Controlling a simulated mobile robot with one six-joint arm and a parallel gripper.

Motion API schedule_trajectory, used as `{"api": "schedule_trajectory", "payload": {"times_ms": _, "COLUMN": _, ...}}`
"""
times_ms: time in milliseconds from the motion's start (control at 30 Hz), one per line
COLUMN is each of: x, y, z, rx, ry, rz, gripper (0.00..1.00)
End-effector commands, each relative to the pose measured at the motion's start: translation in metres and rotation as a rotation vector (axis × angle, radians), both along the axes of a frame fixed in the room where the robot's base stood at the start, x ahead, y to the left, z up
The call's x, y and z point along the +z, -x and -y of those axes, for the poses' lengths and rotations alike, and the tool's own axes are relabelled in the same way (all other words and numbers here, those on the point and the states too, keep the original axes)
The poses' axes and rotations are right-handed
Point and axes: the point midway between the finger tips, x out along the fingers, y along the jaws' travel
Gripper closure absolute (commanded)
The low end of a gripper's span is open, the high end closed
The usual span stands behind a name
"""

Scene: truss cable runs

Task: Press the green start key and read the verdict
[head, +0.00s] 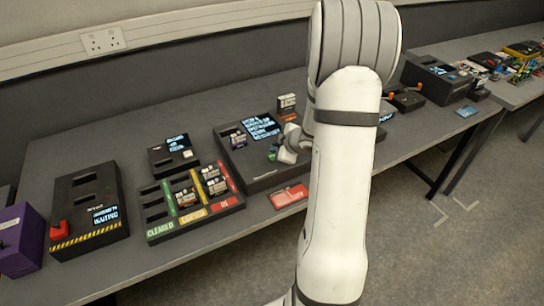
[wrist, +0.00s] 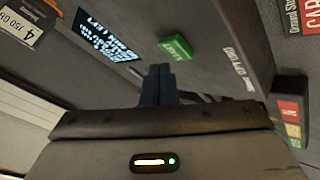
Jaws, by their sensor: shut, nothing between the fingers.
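The green start key (wrist: 177,46) sits on the face of a dark tester box (wrist: 222,62) in the wrist view. My gripper (wrist: 160,69) is shut and empty. Its fingertips point at the key and appear just short of it, slightly to its left; I cannot tell whether they touch. The tester's lit display (wrist: 105,38) shows several lines of pale text, too tilted and blurred to read. In the head view the tester's display (head: 262,127) is also lit, and the green key (head: 272,156) is partly hidden by my gripper (head: 281,152).
A sorting tray (head: 240,204) with green, yellow and red lanes holds several modules, left of the tester. A red card (head: 290,196) lies in front of the tester. A black box with a red switch (head: 60,231) and a purple box (head: 20,238) stand further left.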

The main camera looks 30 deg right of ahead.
Motion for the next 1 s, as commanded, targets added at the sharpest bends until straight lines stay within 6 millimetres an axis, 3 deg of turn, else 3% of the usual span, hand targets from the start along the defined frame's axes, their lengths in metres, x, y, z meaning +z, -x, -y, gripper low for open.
{"api": "schedule_trajectory", "payload": {"times_ms": 1000, "x": -0.0084, "y": 0.0, "z": 0.0002, "rx": -0.001, "ry": -0.001, "rz": 0.0, "gripper": 1.0}}
